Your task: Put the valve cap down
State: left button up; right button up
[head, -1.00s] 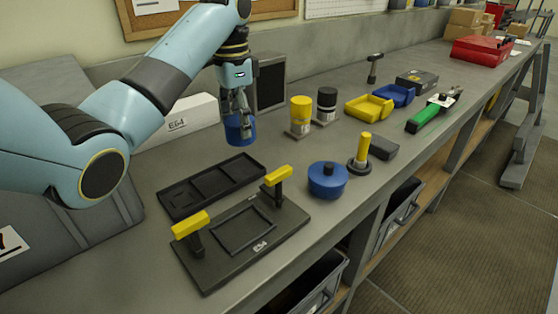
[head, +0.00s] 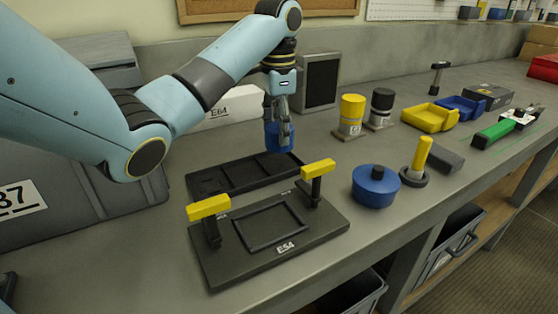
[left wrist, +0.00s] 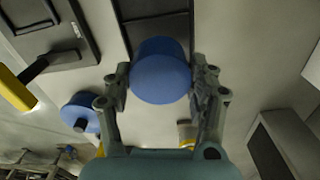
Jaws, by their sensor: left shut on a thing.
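The valve cap, which I take to be the blue round piece (head: 280,140), is held in my left gripper (head: 278,118) at the far right end of a black compartment tray (head: 200,190). In the left wrist view the cap (left wrist: 160,72) sits between both fingers of my left gripper (left wrist: 160,84), and the tray (left wrist: 155,25) runs off behind it. The cap overlaps the tray's end in the head view; I cannot tell whether it touches. My right gripper is not in view.
A black fixture plate (head: 230,265) with two yellow-topped clamps stands in front of the tray. A blue lidded pot (head: 375,188) and a yellow-handled tool (head: 420,160) stand to the right. A black-faced box (head: 320,82) and a white box (head: 228,108) stand behind.

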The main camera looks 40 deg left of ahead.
pick_arm(q)
notch_tip(320, 180, down, 4)
jog(key=shift+f+b, duration=0.2)
jog(key=shift+b, duration=0.1)
jog(key=shift+f, duration=0.1)
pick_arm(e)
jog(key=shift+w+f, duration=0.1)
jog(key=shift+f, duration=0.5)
pick_arm(q)
jog(key=shift+f, duration=0.1)
jog(key=shift+f, duration=0.1)
jog(key=o, duration=1.1)
